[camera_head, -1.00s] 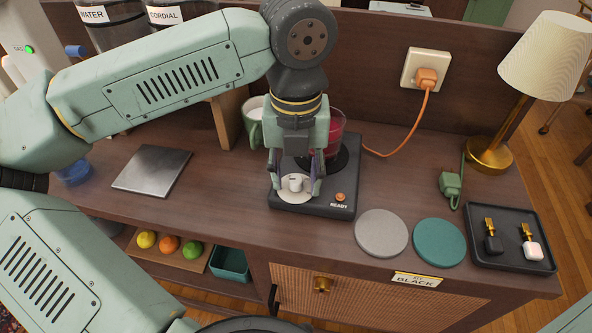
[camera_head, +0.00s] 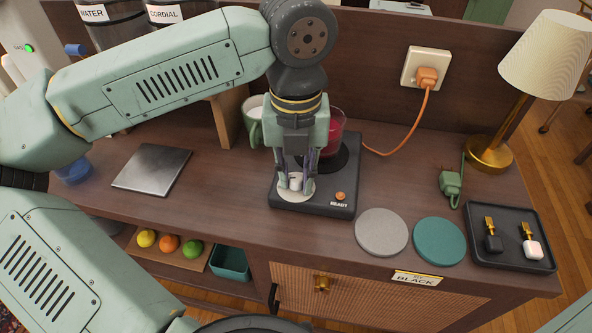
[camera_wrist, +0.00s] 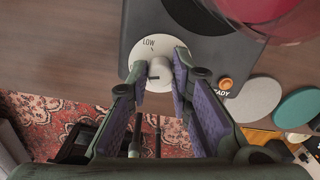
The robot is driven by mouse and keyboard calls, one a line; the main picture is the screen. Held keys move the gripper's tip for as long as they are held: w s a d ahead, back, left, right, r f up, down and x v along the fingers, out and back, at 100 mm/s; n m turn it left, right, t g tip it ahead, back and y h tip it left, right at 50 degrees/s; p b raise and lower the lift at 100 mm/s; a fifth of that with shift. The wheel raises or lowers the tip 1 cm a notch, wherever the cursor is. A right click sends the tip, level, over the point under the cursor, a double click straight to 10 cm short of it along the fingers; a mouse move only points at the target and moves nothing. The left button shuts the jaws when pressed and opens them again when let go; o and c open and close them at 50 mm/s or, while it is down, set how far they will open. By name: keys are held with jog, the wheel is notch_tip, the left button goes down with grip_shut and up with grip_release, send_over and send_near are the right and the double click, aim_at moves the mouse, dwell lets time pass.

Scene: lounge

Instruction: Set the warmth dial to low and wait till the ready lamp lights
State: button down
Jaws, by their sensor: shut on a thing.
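The warmth dial is a white knob (camera_head: 295,183) on a pale round plate at the front left of a black warmer (camera_head: 318,205). In the wrist view, the knob (camera_wrist: 160,72) has the word LOW printed on the plate beyond it; its pointer setting is unclear. My gripper (camera_head: 296,187) points down, its fingers closed on the knob's sides; its fingertips also show in the wrist view (camera_wrist: 160,70). The ready lamp (camera_head: 340,196) is an orange button above the word READY, also in the wrist view (camera_wrist: 225,83); I cannot tell whether it glows.
A glass of red drink (camera_head: 334,130) stands on the warmer, close behind my gripper. A green mug (camera_head: 254,133) is behind on the left. Grey (camera_head: 381,232) and teal (camera_head: 439,242) coasters lie right. A metal plate (camera_head: 150,170) lies left, with bare counter between.

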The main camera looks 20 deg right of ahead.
jog(key=shift+f+m+b, duration=0.1)
jog(key=shift+m+b, duration=0.2)
jog(key=shift+f+m+b, duration=0.1)
jog(key=shift+m+b, duration=0.75)
jog(key=shift+m, duration=0.05)
jog(key=m+b, duration=0.2)
jog(key=m, duration=0.2)
jog(key=m+b, duration=0.1)
jog(key=m, duration=0.3)
jog(key=shift+b, duration=0.3)
jog(key=shift+m+b, duration=0.35)
jog(key=shift+m, duration=1.25)
jog(key=shift+r, duration=0.2)
jog(key=c, duration=1.4)
grip_release()
